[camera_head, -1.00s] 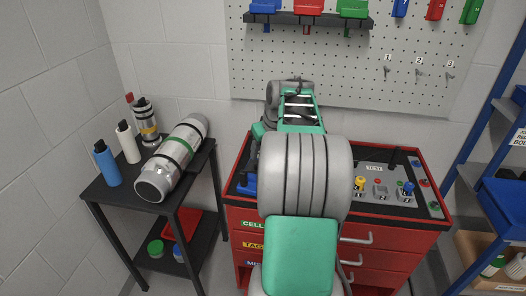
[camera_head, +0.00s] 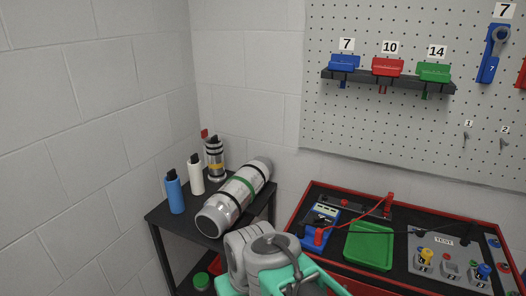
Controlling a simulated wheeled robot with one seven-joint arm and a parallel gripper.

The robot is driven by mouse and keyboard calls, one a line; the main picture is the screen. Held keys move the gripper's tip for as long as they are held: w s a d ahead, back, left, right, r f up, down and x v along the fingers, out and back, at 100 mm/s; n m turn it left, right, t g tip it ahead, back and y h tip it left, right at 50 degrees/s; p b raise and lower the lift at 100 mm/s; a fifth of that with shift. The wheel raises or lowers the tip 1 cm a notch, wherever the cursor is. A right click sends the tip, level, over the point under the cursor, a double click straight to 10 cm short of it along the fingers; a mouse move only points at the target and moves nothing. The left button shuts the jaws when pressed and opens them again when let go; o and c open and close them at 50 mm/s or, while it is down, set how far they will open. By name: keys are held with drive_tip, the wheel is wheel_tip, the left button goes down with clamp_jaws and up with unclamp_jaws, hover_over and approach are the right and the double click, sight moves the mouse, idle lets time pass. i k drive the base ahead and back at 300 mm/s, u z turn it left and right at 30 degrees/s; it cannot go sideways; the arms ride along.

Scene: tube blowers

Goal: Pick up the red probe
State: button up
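The red probe (camera_head: 389,202) stands at the back of the red workbench, in the lower right of the head view. A thin red lead runs from it down to the left, to a blue meter (camera_head: 322,217) with a red plug at its lower edge. A dark lead runs off to the right over the bench top. My grey and green arm shows at the bottom centre, in front of the bench's left side. I see no gripper fingers in this view, so my gripper's state does not show.
A green tray (camera_head: 370,246) lies right of the meter, and a test panel (camera_head: 445,262) with coloured plugs is further right. A black side table (camera_head: 160,217) at left holds a metal cylinder (camera_head: 232,197) and bottles. A pegboard (camera_head: 400,125) with coloured holders rises behind.

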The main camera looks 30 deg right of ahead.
sight(387, 209)
drive_tip(key=z, duration=0.35)
drive_tip(key=k, duration=0.1)
drive_tip(key=z, duration=1.75)
